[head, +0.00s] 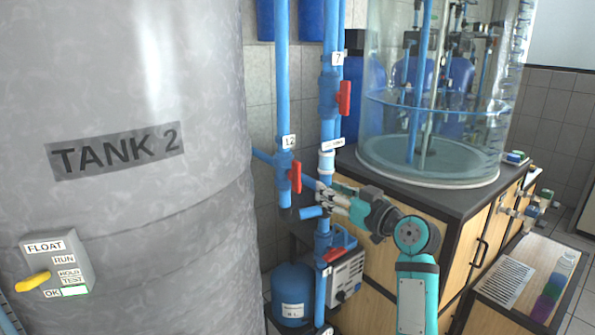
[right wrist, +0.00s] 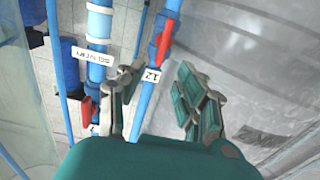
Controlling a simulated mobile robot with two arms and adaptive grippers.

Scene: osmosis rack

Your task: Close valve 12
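Valve 12 (head: 284,165) sits on a vertical blue pipe right of the grey tank, under a white "12" label (head: 288,142). Its red handle (head: 295,177) stands upright, roughly along the pipe. My right gripper (head: 322,198) is just right of and slightly below the handle, apparently apart from it. In the right wrist view, the gripper (right wrist: 162,72) has its fingers spread, with the blue pipe and "12" label (right wrist: 152,75) between them in the picture. The red handle (right wrist: 165,44) shows beyond the fingertips. My left gripper is not in view.
Valve 7's red handle (head: 344,98) is on the neighbouring pipe, upright. Another red handle (head: 340,250) lies below my right gripper. The grey Tank 2 (head: 120,230) stands close on the left. A wooden cabinet (head: 376,262) with a clear water tank (head: 428,150) stands right.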

